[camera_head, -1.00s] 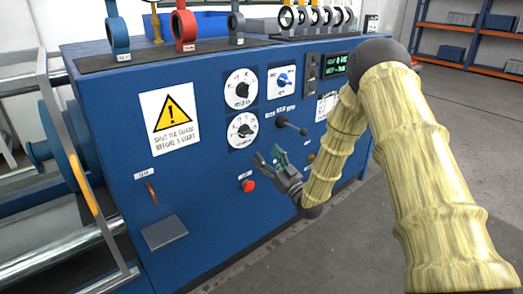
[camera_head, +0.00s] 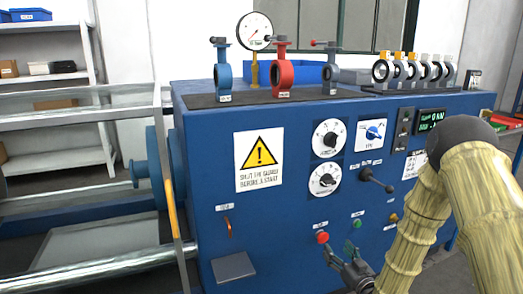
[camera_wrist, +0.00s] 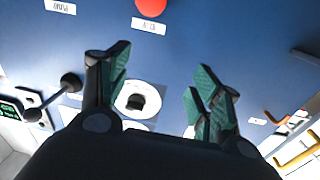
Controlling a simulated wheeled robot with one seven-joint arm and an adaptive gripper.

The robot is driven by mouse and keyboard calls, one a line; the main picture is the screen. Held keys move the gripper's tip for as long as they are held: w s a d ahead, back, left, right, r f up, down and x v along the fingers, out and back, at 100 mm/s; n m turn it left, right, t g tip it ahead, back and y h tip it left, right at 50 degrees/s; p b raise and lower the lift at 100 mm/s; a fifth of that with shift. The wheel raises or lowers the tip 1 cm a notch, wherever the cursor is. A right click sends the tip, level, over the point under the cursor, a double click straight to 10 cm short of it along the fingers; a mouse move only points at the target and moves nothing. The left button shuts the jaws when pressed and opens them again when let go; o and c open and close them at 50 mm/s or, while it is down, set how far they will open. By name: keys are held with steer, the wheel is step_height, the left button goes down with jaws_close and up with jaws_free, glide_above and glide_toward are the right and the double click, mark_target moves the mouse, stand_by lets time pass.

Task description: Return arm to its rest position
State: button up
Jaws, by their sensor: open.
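My gripper (camera_head: 346,258) is low in front of the blue machine cabinet (camera_head: 270,225) in the head view, just below a red button (camera_head: 322,237) and a green button (camera_head: 356,223). In the wrist view my gripper (camera_wrist: 160,88) has its two green-padded fingers spread apart with nothing between them. A dial (camera_wrist: 135,101) shows on the panel beyond the fingers. The red button (camera_wrist: 151,6) is at the top edge of that view. My arm, in a pale yellow cover, comes in from the right in the head view.
A black lever (camera_head: 374,181) sticks out from the panel. Blue, red (camera_head: 282,75) and grey valves and a gauge (camera_head: 255,31) stand on top. A grey plate (camera_head: 234,267) juts out low on the front. Metal rails (camera_head: 80,103) are at left, shelves (camera_head: 45,70) behind.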

steer(key=s+a+f+m+g+h, duration=0.3)
steer(key=s+f+g, duration=0.4)
steer(key=s+f, duration=1.05)
steer(key=s+a+f+g+h, duration=0.1)
steer(key=s+f+g, duration=0.2)
steer(key=s, duration=0.8)
steer(key=s+f+g, duration=0.3)
steer(key=s+g, duration=0.1)
steer(key=s, duration=0.6)
steer(key=s+a+f+g+h, duration=0.1)
steer(key=s+f+g, duration=0.25)
steer(key=s, duration=0.75)
step_height(320, 180, up, 22)
steer(key=p, duration=2.2)
steer(key=shift+w+r+p, duration=0.15)
steer(key=shift+r+p, duration=0.1)
steer(key=shift+p, duration=0.05)
